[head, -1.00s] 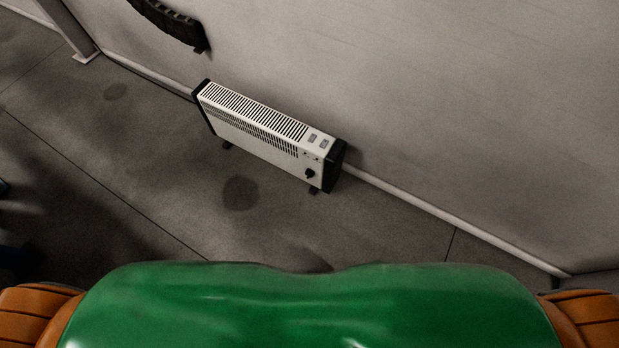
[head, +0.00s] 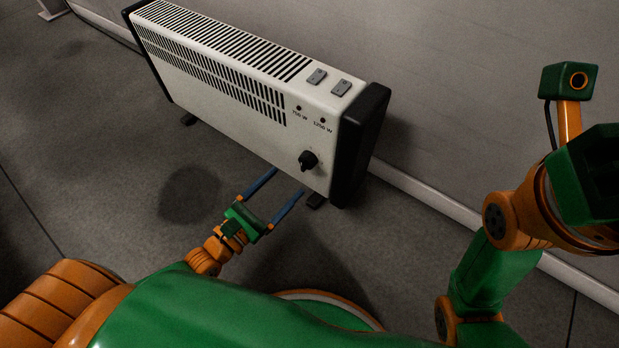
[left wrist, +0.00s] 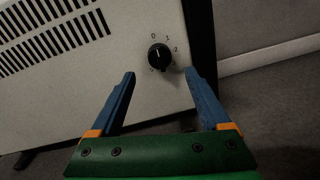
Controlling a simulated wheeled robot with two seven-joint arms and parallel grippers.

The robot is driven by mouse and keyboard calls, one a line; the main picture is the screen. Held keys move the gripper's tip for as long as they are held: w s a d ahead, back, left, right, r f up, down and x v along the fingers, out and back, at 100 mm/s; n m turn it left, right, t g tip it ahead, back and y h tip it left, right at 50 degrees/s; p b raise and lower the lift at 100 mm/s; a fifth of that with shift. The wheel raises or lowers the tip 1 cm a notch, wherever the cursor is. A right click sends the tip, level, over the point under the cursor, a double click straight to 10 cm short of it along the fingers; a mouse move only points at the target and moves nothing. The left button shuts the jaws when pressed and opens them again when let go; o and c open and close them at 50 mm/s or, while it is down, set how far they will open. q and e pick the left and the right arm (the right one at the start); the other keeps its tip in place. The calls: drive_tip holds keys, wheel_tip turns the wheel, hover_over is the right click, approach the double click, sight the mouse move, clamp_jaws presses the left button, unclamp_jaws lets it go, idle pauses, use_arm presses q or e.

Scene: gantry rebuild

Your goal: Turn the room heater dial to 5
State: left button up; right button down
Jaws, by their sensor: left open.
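The room heater (head: 230,105) is a white panel with black ends, standing on the floor along the wall. Its black dial (head: 308,160) is low on the front near the right end. My left gripper (head: 289,179) is open, its two blue fingers just below the dial and pointing at it. In the left wrist view, the dial (left wrist: 159,56) sits just beyond the gap between the open fingertips, with nothing held. The marks 0, 1 and 2 show around it; lower marks are hard to read. Its pale pointer line seems to point up, near 0.
Two grey switches (head: 328,83) are on the heater's top, and two small indicators marked 750 W and 1250 W are above the dial. The wall (head: 480,100) runs close behind. My right arm is raised at the right, its fingers not visible. Floor (head: 110,190) left is clear.

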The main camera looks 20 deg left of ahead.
sight(306, 162)
use_arm(q)
drive_tip(key=b+x, duration=0.2)
drive_tip(key=x, duration=0.4)
drive_tip(key=shift+w+r, duration=0.2)
clamp_jaws()
